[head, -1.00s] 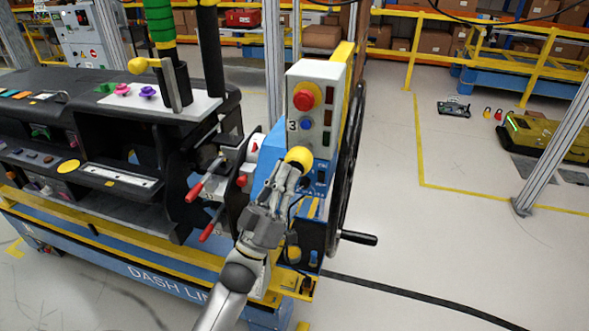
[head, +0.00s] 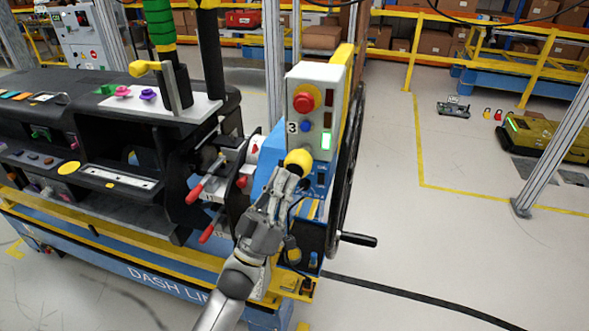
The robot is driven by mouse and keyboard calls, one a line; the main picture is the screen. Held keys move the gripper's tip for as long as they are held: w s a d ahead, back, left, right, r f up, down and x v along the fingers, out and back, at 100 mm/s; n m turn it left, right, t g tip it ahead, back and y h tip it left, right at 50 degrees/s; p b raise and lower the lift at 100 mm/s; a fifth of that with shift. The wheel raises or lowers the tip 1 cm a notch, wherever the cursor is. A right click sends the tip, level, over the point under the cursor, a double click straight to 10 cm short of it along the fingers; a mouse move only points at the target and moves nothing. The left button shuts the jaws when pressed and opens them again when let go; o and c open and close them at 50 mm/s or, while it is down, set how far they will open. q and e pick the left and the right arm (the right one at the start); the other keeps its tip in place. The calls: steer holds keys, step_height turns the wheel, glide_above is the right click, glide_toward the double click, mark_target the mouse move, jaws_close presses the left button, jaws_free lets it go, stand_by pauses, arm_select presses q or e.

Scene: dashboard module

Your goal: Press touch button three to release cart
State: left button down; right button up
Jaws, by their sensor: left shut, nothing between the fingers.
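A white control box (head: 316,100) stands at the right end of the dashboard cart (head: 150,262). On its front are a red mushroom button on yellow (head: 304,100), a blue button (head: 306,127) beside a label "3" (head: 292,127), and a column of small lamps. The lowest lamp (head: 326,141) glows green. A yellow ball (head: 298,161) sits just below the box. My left gripper (head: 288,178) is shut and empty, just below the ball and clear of the blue button. Whether its tips touch the ball is unclear. My right gripper is not in view.
Red-handled levers (head: 196,190) stick out left of my gripper. A large black handwheel (head: 346,180) with a crank handle (head: 358,239) is on the right. The floor to the right is open, with a black cable (head: 420,297) across it.

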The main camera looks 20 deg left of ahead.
arm_select(q)
steer(key=shift+s, duration=0.15)
steer(key=s+p, duration=0.1)
steer(key=s, duration=0.4)
steer(key=shift+a, duration=0.1)
stand_by(0.3)
stand_by(0.6)
